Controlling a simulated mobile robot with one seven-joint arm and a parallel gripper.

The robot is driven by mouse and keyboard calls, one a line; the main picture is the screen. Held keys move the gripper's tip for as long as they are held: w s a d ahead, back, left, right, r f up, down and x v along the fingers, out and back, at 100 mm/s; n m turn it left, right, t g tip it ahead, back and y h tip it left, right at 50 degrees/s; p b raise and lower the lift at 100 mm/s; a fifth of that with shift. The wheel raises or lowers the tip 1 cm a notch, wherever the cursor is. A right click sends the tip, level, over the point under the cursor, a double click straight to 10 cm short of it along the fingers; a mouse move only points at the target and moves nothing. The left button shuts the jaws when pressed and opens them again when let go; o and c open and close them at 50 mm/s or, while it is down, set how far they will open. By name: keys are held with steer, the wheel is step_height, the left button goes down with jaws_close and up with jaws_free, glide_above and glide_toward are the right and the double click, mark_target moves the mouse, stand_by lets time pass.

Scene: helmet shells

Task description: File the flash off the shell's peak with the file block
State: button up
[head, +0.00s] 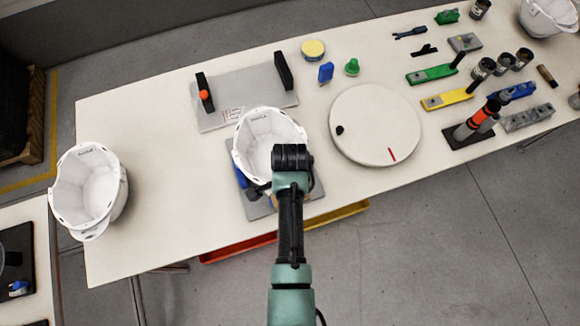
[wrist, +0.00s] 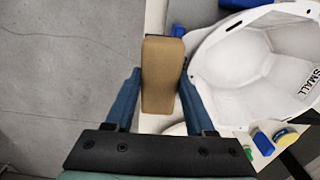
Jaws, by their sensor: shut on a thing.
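The white helmet shell (head: 265,135) sits open side up on a grey plate (head: 258,209) near the table's front edge. In the wrist view the shell (wrist: 240,60) fills the right side, with the word SMALL inside it. My gripper (wrist: 160,75) is shut on the tan file block (wrist: 161,85), which stands between its two blue fingers. The block is beside the shell's rim; I cannot tell whether they touch. In the head view my wrist covers the shell's near edge and hides the fingers. The flash on the peak cannot be made out.
Another white shell (head: 88,190) stands at the table's left end. A round white turntable (head: 375,125) is to the right. A grey fixture (head: 245,98) with two black posts lies behind. Red (head: 238,247) and yellow (head: 340,215) trays show below the front edge. Several tools crowd the right.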

steer(key=shift+d, duration=0.1)
steer(key=shift+w+d, duration=0.35)
steer(key=shift+d, duration=0.5)
steer(key=shift+s+a+f+p, duration=0.1)
steer(key=shift+s+a+p, duration=0.25)
steer(key=shift+a, duration=0.6)
steer(key=shift+s+a+f+p, duration=0.1)
steer(key=shift+s+a+p, duration=0.2)
steer(key=shift+a, duration=0.6)
steer(key=shift+w+d, duration=0.35)
steer(key=shift+d, duration=0.6)
steer(key=shift+w+d, duration=0.3)
steer(key=shift+d, duration=0.6)
steer(key=shift+s+a+f+p, duration=0.1)
steer(key=shift+s+a+p, duration=0.2)
steer(key=shift+a, duration=0.65)
steer(key=shift+s+a+p, duration=0.1)
steer(key=shift+s+a, duration=0.3)
steer(key=shift+a, duration=0.55)
steer(key=shift+d, duration=0.1)
steer(key=shift+w+d, duration=0.35)
steer(key=shift+d, duration=0.55)
